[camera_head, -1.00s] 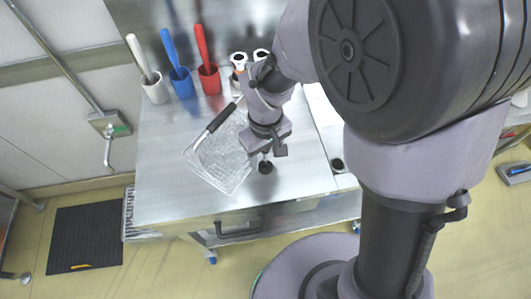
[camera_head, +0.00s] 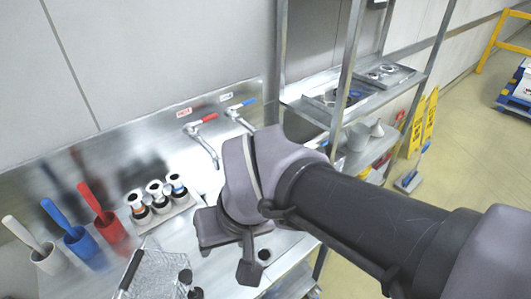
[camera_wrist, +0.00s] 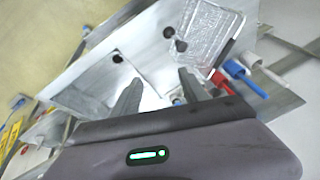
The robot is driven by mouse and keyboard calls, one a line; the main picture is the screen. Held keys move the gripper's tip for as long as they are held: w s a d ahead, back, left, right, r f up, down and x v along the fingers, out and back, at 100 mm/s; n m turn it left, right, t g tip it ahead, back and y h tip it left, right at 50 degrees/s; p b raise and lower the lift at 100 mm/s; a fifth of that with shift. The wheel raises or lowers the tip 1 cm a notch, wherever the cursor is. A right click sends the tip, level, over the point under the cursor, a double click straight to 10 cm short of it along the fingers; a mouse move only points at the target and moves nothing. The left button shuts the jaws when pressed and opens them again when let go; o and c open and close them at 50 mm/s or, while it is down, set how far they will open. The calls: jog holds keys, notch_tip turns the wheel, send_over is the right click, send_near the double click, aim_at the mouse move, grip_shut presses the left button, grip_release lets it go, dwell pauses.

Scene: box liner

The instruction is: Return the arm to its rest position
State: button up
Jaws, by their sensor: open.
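My gripper (camera_wrist: 160,92) is open and empty in the wrist view, with its two dark fingers apart and nothing between them. It is held above the steel counter (camera_wrist: 95,60). In the head view my arm reaches in from the lower right, and its wrist end is over the counter's right part. The clear crinkled tray with a dark handle (camera_head: 150,272) lies at the lower left of the head view, apart from my gripper. It also shows at the top of the wrist view (camera_wrist: 208,30).
Two taps (camera_head: 203,140) are behind my arm. A steel shelf rack (camera_head: 350,105) stands right; floor beyond is partly open.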

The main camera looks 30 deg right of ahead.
jog(key=s+m, duration=0.1)
jog(key=s+d+r+m+t, duration=0.1)
jog(key=s+d+m+t, duration=0.1)
jog(key=shift+s+d+r+m, duration=0.15)
jog(key=shift+s+r+m, duration=0.15)
jog(key=shift+r, duration=0.1)
